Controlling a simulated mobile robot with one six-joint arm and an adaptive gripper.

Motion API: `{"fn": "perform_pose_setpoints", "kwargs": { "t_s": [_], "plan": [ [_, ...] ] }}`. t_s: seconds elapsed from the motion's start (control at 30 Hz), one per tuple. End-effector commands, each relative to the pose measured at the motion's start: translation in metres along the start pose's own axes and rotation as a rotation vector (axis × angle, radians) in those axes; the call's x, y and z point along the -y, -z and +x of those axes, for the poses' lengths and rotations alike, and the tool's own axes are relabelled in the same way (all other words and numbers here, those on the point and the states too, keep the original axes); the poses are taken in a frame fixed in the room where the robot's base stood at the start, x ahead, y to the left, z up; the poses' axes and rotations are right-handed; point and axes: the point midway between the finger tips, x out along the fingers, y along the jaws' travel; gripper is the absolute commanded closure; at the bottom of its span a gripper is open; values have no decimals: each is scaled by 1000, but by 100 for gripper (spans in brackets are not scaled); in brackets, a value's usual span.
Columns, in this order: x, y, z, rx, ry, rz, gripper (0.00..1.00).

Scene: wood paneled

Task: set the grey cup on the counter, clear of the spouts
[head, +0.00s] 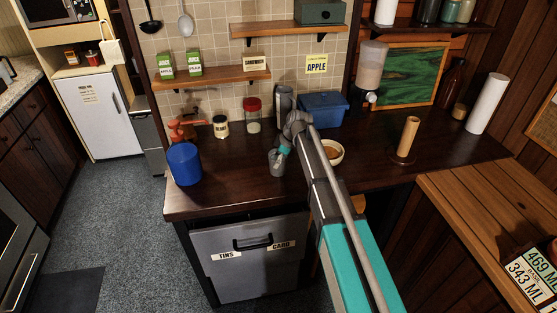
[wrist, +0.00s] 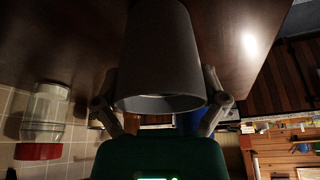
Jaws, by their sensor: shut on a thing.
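The grey cup (head: 276,163) is upright over the front middle of the dark wooden counter (head: 235,183) in the head view. My gripper (head: 284,150) is shut on it, with a finger on either side. In the wrist view, which is upside down, the cup (wrist: 160,50) fills the middle between the fingers, its rim towards my gripper. I cannot tell whether its base touches the counter. A drinks dispenser (head: 371,68) with a spout (head: 370,97) is at the back right, well apart from the cup. My arm hides part of the counter.
A blue container (head: 184,164) stands at the left front. A red-lidded jar (head: 253,115), a small labelled jar (head: 221,127) and a blue bin (head: 324,108) are behind. A bowl (head: 334,152) is right of my wrist, and a wooden holder (head: 407,138) further right. The counter between blue container and cup is clear.

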Motion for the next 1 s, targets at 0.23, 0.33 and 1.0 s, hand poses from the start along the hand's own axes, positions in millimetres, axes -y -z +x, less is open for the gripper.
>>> {"fn": "perform_pose_setpoints", "kwargs": {
  "t_s": [0.23, 0.33, 1.0],
  "plan": [
    [0, -1, 2, 0, 0, 0, 0],
    [0, 0, 2, 0, 0, 0, 0],
    [0, 2, -24, 0, 0, 1, 0]
  ]
}}
